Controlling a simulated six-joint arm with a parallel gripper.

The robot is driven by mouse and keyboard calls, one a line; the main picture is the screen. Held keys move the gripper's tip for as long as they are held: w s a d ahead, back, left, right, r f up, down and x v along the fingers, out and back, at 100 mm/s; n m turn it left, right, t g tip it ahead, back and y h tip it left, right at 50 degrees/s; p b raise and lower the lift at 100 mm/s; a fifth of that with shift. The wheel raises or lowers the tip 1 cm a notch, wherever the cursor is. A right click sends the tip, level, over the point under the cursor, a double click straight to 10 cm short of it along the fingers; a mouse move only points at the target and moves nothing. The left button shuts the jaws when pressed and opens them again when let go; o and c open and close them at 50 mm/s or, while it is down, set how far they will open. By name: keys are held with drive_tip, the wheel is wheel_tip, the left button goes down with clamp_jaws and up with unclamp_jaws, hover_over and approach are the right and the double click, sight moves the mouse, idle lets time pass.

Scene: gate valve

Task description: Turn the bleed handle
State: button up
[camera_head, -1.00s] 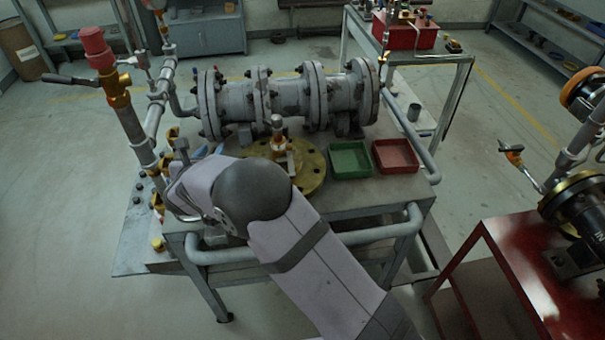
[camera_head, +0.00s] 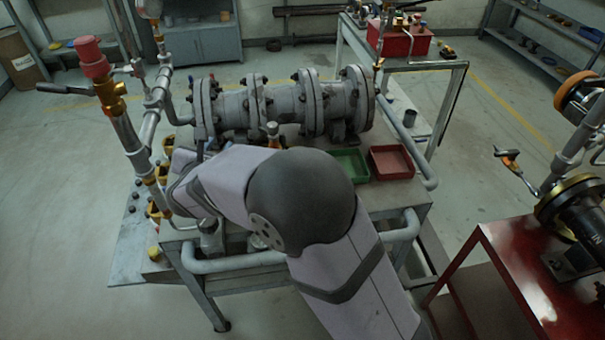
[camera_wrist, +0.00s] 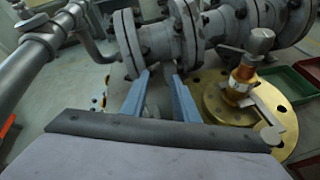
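A small brass valve (camera_wrist: 243,80) with a grey metal top and a flat grey lever (camera_wrist: 265,108) stands on a round yellow flange plate (camera_wrist: 215,105), right of my gripper in the wrist view. The lever angles down to the right. In the head view only the valve's top (camera_head: 272,130) shows above my arm. Another lever, dark-gripped (camera_head: 68,88), sticks out left from the red-capped pipe (camera_head: 92,60). I cannot tell which is named the bleed handle. My gripper (camera_wrist: 160,76) is open, its two blue fingers apart with nothing between them, clear of the valve.
The flanged grey pipe body (camera_head: 285,104) lies behind the valve, close beyond my fingertips in the wrist view. A green tray (camera_head: 352,165) and a red tray (camera_head: 391,162) sit right of it. Grey piping (camera_wrist: 35,55) stands at the left.

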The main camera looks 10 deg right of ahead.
drive_tip(key=d+r+m+h+p, duration=0.1)
drive_tip(key=d+r+m+p, duration=0.1)
drive_tip(key=d+r+m, duration=0.2)
drive_tip(key=w+d+r+m+g+h+p, duration=0.1)
drive_tip(key=d+r+m+p, duration=0.1)
drive_tip(key=d+r+m, duration=0.1)
drive_tip(key=d+r+m+g+h+p, duration=0.1)
drive_tip(key=d+r+m+p, duration=0.2)
drive_tip(key=d+r+m, duration=0.1)
drive_tip(key=shift+w+d+r+m+h, duration=0.2)
drive_tip(key=shift+d+m, duration=0.1)
drive_tip(key=shift+m, duration=0.25)
drive_tip(key=shift+w+d+r+m+h, duration=0.1)
drive_tip(key=shift+d+m+h, duration=0.15)
drive_tip(key=shift+m, duration=0.3)
drive_tip(key=s+d+f+m+g+y+p, duration=0.1)
drive_tip(key=s+d+f+g, duration=0.2)
drive_tip(key=s+f, duration=0.3)
drive_tip(key=s+d+f+g+y+p, duration=0.1)
drive_tip(key=s+d+f+g, duration=0.2)
drive_tip(key=s+f, duration=0.3)
drive_tip(key=shift+s+m+g, duration=0.3)
drive_tip(key=shift+s+m, duration=0.1)
drive_tip(key=shift+s, duration=1.35)
drive_tip(key=shift+c, duration=0.3)
